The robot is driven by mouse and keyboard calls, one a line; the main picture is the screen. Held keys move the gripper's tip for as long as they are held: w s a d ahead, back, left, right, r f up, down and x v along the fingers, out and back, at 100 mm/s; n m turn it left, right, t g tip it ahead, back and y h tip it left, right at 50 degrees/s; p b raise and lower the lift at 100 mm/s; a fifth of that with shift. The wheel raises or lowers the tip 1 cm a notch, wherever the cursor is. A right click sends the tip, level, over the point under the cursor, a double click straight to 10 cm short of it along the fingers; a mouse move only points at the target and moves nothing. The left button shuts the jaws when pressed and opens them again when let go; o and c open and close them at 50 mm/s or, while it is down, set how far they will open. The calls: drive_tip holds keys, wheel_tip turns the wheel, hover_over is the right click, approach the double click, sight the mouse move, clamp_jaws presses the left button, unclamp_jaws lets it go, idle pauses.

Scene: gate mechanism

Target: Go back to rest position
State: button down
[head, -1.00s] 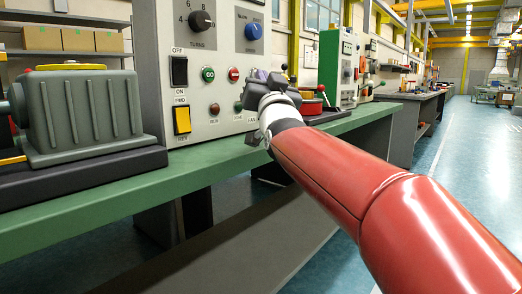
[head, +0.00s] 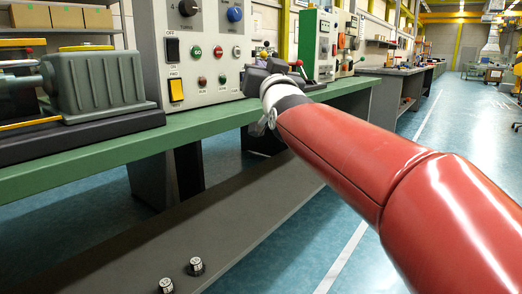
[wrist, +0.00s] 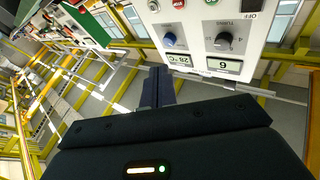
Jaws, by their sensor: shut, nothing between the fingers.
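My gripper (head: 268,72) is at the end of my red arm in the head view, small and dark, in front of the right part of the control panel (head: 216,92). In the wrist view its dark fingers (wrist: 157,85) are together with nothing between them. The wrist view shows the panel (wrist: 240,45) upside down, with a blue knob, a black knob and small displays, beyond the fingers. The gripper looks clear of the panel, but the exact gap cannot be told.
A green-topped bench (head: 100,150) runs across the left, bearing a grey ribbed gearbox (head: 98,82). Two small metal cylinders (head: 196,266) are on the grey surface below. A green machine (head: 310,45) stands farther back. Open blue floor (head: 440,135) lies to the right.

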drive_tip(key=s+d+f+g+h+p, duration=0.1)
drive_tip(key=s+d+f+g+p, duration=0.2)
drive_tip(key=s+f, duration=0.7)
drive_tip(key=s+d+f+g+h+p, duration=0.2)
drive_tip(key=s+d+f+g+p, duration=0.1)
drive_tip(key=s+d+f+g, duration=0.4)
drive_tip(key=s+d+f+g+h+p, duration=0.2)
drive_tip(key=s+d+f+g, duration=0.3)
drive_tip(key=s+f, duration=0.7)
drive_tip(key=s+p, duration=0.1)
drive_tip(key=s, duration=0.2)
drive_tip(key=shift+f+m, duration=0.3)
